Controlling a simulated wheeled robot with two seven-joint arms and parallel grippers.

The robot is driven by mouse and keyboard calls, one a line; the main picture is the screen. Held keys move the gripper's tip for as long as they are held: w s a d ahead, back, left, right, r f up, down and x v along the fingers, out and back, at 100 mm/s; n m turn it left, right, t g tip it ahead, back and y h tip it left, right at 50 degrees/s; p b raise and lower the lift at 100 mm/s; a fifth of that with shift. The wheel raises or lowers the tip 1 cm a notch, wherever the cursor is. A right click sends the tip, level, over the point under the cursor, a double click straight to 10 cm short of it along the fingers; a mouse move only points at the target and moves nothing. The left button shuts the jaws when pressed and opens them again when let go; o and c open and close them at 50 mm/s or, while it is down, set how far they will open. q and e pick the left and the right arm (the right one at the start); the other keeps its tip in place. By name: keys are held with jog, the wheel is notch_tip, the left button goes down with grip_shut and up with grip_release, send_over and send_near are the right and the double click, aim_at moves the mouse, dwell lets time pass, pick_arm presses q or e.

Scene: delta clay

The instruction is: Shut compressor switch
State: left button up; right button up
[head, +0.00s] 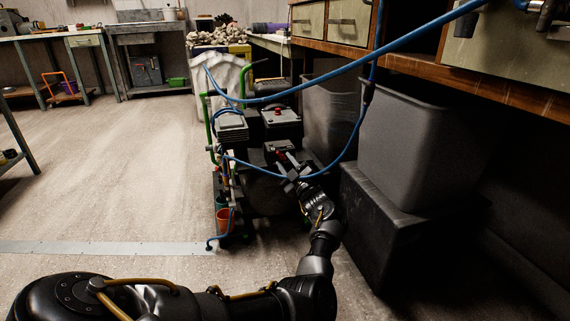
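The compressor (232,126) is a dark machine with green handles and blue hoses, standing on the floor below the workbench. A small red switch (279,153) sits on its dark box, facing me. Another red knob (278,111) is on top of the dark box behind. My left gripper (285,161) is right at the front of the red switch, its two fingers apart. I cannot tell whether a finger touches the switch; its lower side is partly hidden by the fingers. My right gripper is not in view.
A blue hose (366,102) hangs in a loop close above and right of my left gripper. A grey bin (405,140) on a black box (385,225) stands to the right. The workbench drawers (348,24) overhang behind. The floor (110,170) to the left is clear.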

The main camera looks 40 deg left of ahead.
pick_arm(q)
jog(key=shift+s+d+p, duration=0.1)
jog(key=shift+d+p, duration=0.3)
jog(key=shift+d, duration=0.1)
jog(key=p+v, duration=0.3)
jog(key=v, duration=0.3)
jog(key=shift+d+f, duration=0.15)
jog(key=shift+f, duration=0.05)
jog(key=shift+s, duration=0.1)
